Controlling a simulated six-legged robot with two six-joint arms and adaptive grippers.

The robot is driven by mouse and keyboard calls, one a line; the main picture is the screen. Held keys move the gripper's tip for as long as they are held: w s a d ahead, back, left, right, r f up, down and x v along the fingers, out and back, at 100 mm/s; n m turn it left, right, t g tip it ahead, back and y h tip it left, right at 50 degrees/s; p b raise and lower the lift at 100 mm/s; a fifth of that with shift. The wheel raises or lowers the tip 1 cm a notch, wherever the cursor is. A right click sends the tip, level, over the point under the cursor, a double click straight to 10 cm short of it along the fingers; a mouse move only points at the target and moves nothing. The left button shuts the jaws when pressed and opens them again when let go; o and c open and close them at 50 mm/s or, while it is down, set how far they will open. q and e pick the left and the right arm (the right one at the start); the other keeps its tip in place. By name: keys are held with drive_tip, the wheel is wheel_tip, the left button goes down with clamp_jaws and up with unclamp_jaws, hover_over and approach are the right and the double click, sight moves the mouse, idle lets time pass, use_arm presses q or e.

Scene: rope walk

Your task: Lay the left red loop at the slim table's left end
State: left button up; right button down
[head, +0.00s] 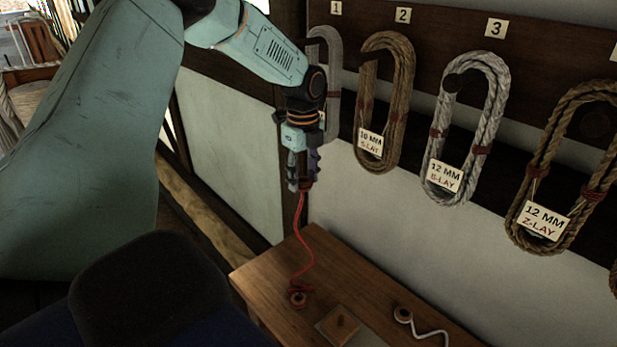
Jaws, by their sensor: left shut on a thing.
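My left gripper (303,184) points down above the far left corner of the slim wooden table (268,272). It is shut on the top of the red loop (304,243), which looks like a thin red cord. The cord hangs in a loose curve from the fingers. Its lower end reaches a small round wooden piece (298,299) on the tabletop, near the table's left end. The held part is mostly hidden between the fingers. My right gripper is not in the head view.
A square wooden block (338,325) and a white cord with a round wooden end (403,314) lie farther right on the table. Labelled rope coils (385,100) (467,130) hang on the wall behind, close to my left arm. The table's far left corner is bare.

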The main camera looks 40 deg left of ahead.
use_arm(q)
drive_tip(key=a, duration=0.1)
drive_tip(key=w+a, duration=0.1)
drive_tip(key=a, duration=0.1)
drive_tip(key=w+a, duration=0.1)
drive_tip(key=a, duration=0.1)
drive_tip(key=shift+a+f, duration=0.1)
drive_tip(key=shift+p, duration=0.55)
